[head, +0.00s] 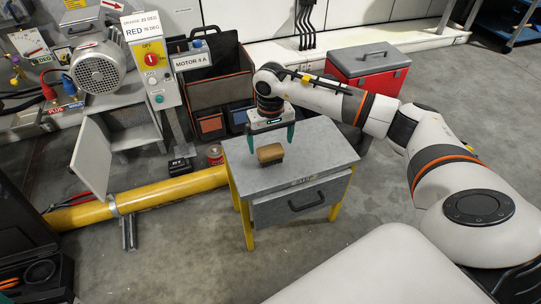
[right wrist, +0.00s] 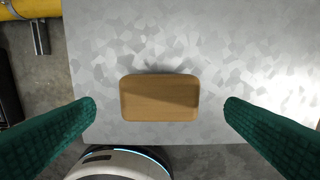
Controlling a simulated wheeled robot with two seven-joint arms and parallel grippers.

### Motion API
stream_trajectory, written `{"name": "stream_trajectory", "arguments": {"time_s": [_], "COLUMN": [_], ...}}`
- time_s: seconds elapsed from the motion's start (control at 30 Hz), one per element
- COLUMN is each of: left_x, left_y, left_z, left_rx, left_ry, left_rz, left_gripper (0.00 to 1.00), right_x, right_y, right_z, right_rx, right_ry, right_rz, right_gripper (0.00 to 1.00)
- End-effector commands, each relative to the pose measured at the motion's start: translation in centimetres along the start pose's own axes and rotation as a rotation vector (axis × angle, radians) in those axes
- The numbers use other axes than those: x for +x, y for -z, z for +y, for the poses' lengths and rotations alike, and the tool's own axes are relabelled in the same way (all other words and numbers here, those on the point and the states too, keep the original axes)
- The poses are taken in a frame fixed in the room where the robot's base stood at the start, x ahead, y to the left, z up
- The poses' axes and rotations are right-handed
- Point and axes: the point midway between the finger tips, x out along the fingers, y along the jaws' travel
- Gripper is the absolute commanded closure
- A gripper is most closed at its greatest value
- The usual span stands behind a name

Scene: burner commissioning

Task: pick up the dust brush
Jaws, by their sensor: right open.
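The dust brush (head: 270,153) has a wooden block back and lies on the grey top of a small table with yellow legs. In the right wrist view its flat wooden back (right wrist: 160,97) faces the camera, with its long side running across the picture. My right gripper (head: 271,143) is open, with green fingers pointing down above the brush. In the right wrist view one finger is on each side of the brush, both apart from it. The brush's bristles are mostly hidden. My left gripper is not in view.
The table top (head: 325,150) is otherwise bare; a drawer with a dark handle (head: 307,201) is below. A red toolbox (head: 367,68) stands behind the table. A yellow pipe (head: 155,195) runs at the left, with a red can (head: 215,155) near it. A motor (head: 98,70) and switch box (head: 152,62) stand back left.

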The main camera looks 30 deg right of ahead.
Motion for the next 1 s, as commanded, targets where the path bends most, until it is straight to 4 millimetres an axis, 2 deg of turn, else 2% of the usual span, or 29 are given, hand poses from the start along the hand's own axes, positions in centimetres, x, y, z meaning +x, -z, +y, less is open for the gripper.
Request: {"name": "stream_trajectory", "arguments": {"time_s": [0.33, 0.6, 0.67, 0.9, 0.93, 1.0], "left_x": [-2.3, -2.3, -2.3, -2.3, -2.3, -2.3], "left_y": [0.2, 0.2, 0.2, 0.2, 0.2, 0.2], "left_z": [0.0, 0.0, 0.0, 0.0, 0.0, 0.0], "left_rx": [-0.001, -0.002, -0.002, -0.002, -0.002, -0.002], "left_ry": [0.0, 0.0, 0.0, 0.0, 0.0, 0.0], "left_rz": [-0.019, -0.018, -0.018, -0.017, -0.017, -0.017], "left_gripper": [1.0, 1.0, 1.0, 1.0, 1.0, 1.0], "right_x": [4.8, 5.1, 5.1, 5.1, 5.0, 5.0], "right_y": [0.1, 0.1, 0.1, 0.1, 0.1, 0.1], "right_z": [0.0, 0.0, 0.0, 0.0, 0.0, 0.0], "right_rx": [0.001, 0.0, 0.0, 0.0, 0.0, 0.0], "right_ry": [0.0, 0.0, 0.0, 0.0, 0.0, 0.0], "right_rz": [0.003, 0.0, 0.0, 0.0, 0.0, 0.0], "right_gripper": [0.06, 0.06, 0.15, 0.54, 0.57, 0.57]}}
